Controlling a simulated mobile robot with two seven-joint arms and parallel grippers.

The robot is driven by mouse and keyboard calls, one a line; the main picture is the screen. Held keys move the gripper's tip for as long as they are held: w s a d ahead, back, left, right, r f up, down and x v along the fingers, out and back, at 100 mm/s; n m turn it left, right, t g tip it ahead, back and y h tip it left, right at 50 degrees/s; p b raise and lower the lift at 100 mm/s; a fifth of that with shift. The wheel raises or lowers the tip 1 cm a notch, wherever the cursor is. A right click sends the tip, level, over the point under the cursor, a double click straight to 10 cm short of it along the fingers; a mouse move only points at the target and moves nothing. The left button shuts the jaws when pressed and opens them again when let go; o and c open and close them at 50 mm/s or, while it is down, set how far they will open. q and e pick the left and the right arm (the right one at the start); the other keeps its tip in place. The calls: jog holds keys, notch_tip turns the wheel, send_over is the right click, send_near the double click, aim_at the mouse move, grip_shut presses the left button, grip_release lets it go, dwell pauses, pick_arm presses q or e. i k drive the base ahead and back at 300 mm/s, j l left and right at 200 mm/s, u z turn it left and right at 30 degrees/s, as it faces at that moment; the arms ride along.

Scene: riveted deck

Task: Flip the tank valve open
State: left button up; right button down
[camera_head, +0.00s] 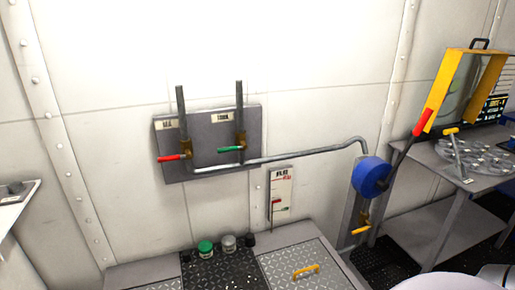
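The tank valve is a brass fitting (241,139) on the right vertical pipe of a grey wall panel (210,173), below a label that seems to read TANK (222,117). Its green lever (230,149) lies about level and points left, across the pipe. The neighbouring valve (185,147), under a label that seems to read SEA (167,125), has a red lever (174,157) that also points left. Nothing touches either lever. Neither of my grippers is in view.
A grey pipe (300,157) runs right from the panel towards a blue drum (370,176) with a red-gripped lever (423,122). A low deck box (290,262) with a yellow handle (305,271) stands beneath. A metal table (428,167) stands right.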

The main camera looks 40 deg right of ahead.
aim_at(244, 146)
jog(key=z, duration=1.05)
